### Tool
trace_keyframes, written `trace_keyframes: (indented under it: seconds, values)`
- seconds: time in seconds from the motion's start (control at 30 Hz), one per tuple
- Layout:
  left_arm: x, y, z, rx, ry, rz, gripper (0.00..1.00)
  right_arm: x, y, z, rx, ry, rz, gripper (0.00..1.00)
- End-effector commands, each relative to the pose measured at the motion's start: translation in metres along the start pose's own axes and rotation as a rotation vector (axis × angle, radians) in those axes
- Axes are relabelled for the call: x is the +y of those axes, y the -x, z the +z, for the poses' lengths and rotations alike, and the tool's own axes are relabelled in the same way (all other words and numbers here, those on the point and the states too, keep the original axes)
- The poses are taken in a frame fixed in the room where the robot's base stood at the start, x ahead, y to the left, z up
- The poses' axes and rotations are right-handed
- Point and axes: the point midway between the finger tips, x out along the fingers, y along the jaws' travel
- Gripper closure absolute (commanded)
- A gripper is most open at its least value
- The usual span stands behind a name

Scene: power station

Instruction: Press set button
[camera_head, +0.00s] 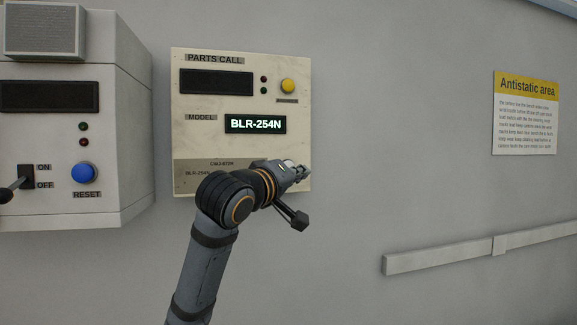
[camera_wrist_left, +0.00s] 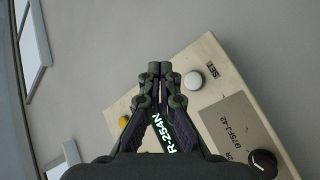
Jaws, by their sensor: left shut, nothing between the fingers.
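The cream PARTS CALL panel (camera_head: 215,140) is on the wall in the head view, its display (camera_head: 255,124) reading BLR-254N. The round white button beside the SET label (camera_wrist_left: 211,72) is the set button (camera_wrist_left: 193,80), seen in the wrist view just right of my left gripper's fingertips (camera_wrist_left: 159,70). In the head view my left gripper (camera_head: 300,173) is in front of the panel's lower right corner and covers much of that area. Its fingers are together and empty. I cannot tell whether they touch the panel. My right gripper is out of view.
A yellow button (camera_head: 288,86) is at the panel's upper right. A dark knob (camera_wrist_left: 263,163) shows in the wrist view. To the left, a white box (camera_head: 120,110) carries a blue RESET button (camera_head: 84,173) and an ON/OFF lever (camera_head: 22,181). A wall rail (camera_head: 440,258) runs at lower right.

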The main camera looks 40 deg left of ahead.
Motion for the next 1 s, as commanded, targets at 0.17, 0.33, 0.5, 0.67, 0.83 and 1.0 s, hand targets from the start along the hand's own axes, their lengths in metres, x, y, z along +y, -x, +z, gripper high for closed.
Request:
trace_keyframes:
  seconds: [0.17, 0.33, 0.5, 0.67, 0.83, 1.0]
  values:
    - [0.003, 0.003, -0.002, 0.003, 0.001, 0.005, 1.0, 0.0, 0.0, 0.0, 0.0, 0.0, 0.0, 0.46]
    - [0.003, 0.003, -0.002, 0.003, 0.001, 0.004, 1.0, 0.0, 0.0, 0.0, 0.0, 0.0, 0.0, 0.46]
    - [-0.001, -0.003, -0.005, 0.003, 0.001, 0.003, 1.0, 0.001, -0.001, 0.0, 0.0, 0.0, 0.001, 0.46]
    - [-0.013, -0.017, -0.015, 0.003, 0.001, 0.001, 1.0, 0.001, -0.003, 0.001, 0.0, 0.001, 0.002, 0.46]
    - [-0.024, -0.035, -0.029, 0.003, 0.001, 0.002, 1.0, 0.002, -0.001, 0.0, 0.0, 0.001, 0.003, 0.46]
    - [-0.034, -0.049, -0.04, 0.003, 0.001, 0.003, 1.0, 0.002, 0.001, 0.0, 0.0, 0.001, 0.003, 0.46]
